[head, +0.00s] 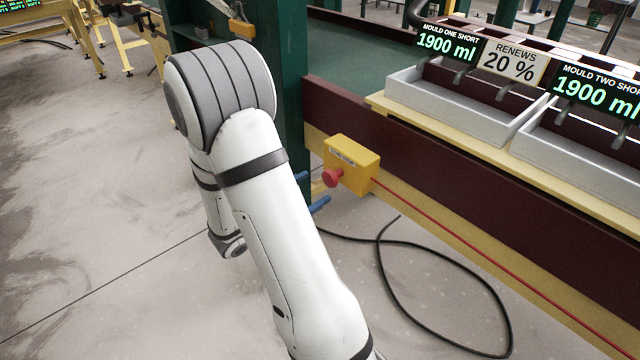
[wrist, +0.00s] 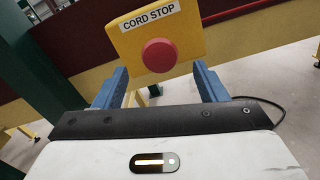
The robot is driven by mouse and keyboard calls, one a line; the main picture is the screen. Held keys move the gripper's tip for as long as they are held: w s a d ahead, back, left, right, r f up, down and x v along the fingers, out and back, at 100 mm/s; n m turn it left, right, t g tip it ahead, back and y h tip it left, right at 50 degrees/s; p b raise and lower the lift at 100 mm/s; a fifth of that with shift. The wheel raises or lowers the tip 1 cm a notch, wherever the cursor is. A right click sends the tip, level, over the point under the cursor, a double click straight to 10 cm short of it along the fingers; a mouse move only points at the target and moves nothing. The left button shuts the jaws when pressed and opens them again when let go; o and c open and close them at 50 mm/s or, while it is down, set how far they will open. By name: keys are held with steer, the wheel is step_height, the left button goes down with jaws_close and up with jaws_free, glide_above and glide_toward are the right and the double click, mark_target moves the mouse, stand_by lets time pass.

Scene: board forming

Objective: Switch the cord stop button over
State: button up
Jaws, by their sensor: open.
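The cord stop is a yellow box (head: 353,160) on the front of the machine's dark red rail, with a red mushroom button (head: 333,177) facing left. In the wrist view the yellow box (wrist: 157,35) with its "CORD STOP" label and the round red button (wrist: 159,56) are straight ahead. My gripper (wrist: 160,80) is open, with one blue finger on each side below the button. Nothing shows between the fingers. The blue fingertips also show in the head view (head: 311,191), just left of and below the box; my arm hides the rest of the gripper.
A red cord (head: 470,245) runs from the box along the yellow lower rail. A green post (head: 281,90) stands behind my arm. White troughs (head: 450,100) with display signs sit above on the machine. A black cable (head: 385,280) loops on the open floor below.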

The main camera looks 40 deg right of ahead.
steer(key=a, duration=0.3)
steer(key=shift+s+a, duration=0.15)
steer(key=shift+a, duration=0.05)
stand_by(0.3)
steer(key=s+a+r+m+g+y+p, duration=0.4)
steer(key=s+r+m+g+y+p, duration=0.15)
steer(key=s+r+m+y, duration=0.55)
steer(key=s+a+r+m+t+y+p, duration=0.1)
steer(key=a+r+m+t+y+p, duration=0.4)
steer(key=a, duration=0.7)
step_height(320, 180, up, 2)
steer(key=shift+s+a+r+t+y+p, duration=0.2)
steer(key=shift+s+a+t+y+p, duration=0.2)
steer(key=shift+t+y, duration=0.5)
